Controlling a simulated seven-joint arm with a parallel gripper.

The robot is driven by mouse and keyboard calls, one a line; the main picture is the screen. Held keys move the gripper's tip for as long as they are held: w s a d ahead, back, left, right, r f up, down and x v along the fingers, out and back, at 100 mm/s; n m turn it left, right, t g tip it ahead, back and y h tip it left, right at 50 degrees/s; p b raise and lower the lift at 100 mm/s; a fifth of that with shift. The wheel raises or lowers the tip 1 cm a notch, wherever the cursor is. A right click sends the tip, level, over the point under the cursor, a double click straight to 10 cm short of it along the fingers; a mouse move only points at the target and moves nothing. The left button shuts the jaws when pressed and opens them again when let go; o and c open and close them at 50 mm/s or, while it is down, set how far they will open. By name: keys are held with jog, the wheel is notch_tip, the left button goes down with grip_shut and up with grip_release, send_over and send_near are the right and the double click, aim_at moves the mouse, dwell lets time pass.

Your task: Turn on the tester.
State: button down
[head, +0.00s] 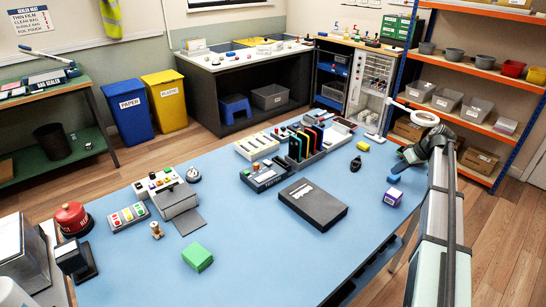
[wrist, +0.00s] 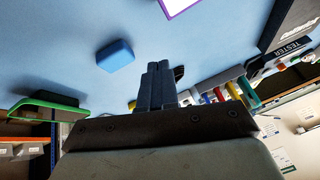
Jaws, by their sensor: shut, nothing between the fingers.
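The tester (head: 266,179) is a dark box with a lettered front and small coloured parts on top. It sits mid-table, left of the rack of upright coloured phones. In the wrist view the tester (wrist: 293,50), with its name readable, is at the right edge, partly cut off. Its switch is too small to make out. My gripper (head: 399,168) is over the table's right side, well apart from the tester. In the wrist view my gripper's fingers (wrist: 158,68) are together and empty.
A black flat case (head: 312,204) lies in front of the tester. The phone rack (head: 305,148) stands beside it. A small black object (head: 356,163) lies between rack and gripper.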

jog(key=w+a+r+n+h, duration=0.1)
jog(key=a+r, duration=0.3)
jog(key=a, duration=1.1)
jog(key=w+a+r+n+g+h, duration=0.1)
jog(key=w+a+r, duration=0.2)
jog(key=a, duration=1.3)
jog(key=w+a+r+n+h, duration=0.1)
jog(key=a+r, duration=0.3)
jog(key=a, duration=1.2)
jog(key=shift+w+r+g, duration=0.3)
jog(key=shift+w+r, duration=0.05)
jog(key=shift+w, duration=0.05)
send_over(269, 163)
notch_tip(269, 163, down, 12)
jog(key=shift+d+f, duration=0.1)
jog(key=shift+d, duration=0.05)
jog(key=shift+d+f, duration=0.1)
jog(key=shift+f, duration=0.65)
jog(key=shift+s, duration=0.1)
